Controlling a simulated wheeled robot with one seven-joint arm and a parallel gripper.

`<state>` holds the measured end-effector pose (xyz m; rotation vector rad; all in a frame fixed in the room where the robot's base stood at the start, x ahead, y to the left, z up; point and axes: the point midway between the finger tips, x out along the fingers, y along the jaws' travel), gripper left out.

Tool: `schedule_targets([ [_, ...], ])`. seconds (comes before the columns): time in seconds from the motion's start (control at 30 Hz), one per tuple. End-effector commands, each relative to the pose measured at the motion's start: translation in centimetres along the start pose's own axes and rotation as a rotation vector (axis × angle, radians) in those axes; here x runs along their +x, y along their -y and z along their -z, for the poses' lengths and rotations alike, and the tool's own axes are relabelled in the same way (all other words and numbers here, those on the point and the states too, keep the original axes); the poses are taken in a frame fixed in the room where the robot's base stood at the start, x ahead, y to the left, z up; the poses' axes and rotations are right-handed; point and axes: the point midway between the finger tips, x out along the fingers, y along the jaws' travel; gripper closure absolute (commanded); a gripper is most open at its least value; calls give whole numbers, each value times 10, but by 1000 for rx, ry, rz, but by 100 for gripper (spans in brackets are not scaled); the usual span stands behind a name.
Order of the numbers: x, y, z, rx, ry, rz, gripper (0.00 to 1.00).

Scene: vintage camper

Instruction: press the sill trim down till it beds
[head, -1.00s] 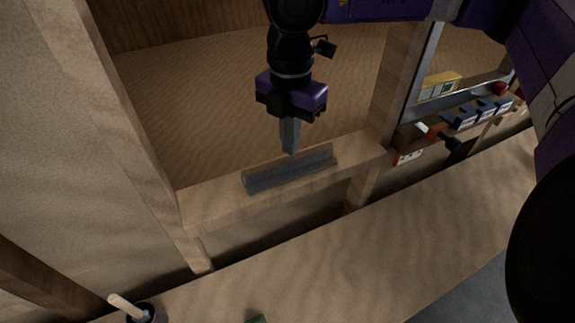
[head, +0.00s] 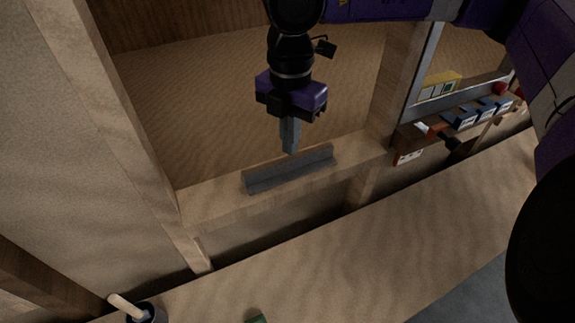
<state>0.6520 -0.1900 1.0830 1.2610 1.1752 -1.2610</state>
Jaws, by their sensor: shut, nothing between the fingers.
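The sill trim (head: 288,170), a grey strip with an upright back part and a lower front lip, lies along the pale wooden sill (head: 215,203) of the opening. My gripper (head: 290,152) is shut and empty, pointing down. Its fingertips are at the top edge of the trim, near the middle of its length. I cannot tell whether they touch it. The underside of the trim is hidden.
A wooden post (head: 398,85) bounds the opening at right. Beyond it a rail (head: 425,130) carries several blue-and-white blocks and a dark-handled tool. A dark cup (head: 146,314) with a wooden handle stands at lower left. The bench front (head: 340,255) is mostly clear.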

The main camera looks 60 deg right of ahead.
Motion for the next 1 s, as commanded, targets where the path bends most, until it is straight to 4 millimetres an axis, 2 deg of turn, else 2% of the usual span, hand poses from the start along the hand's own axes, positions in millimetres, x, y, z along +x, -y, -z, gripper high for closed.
schedule_targets([
  [1.0, 11, 0, 0, 0, 0, 0, 100],
])
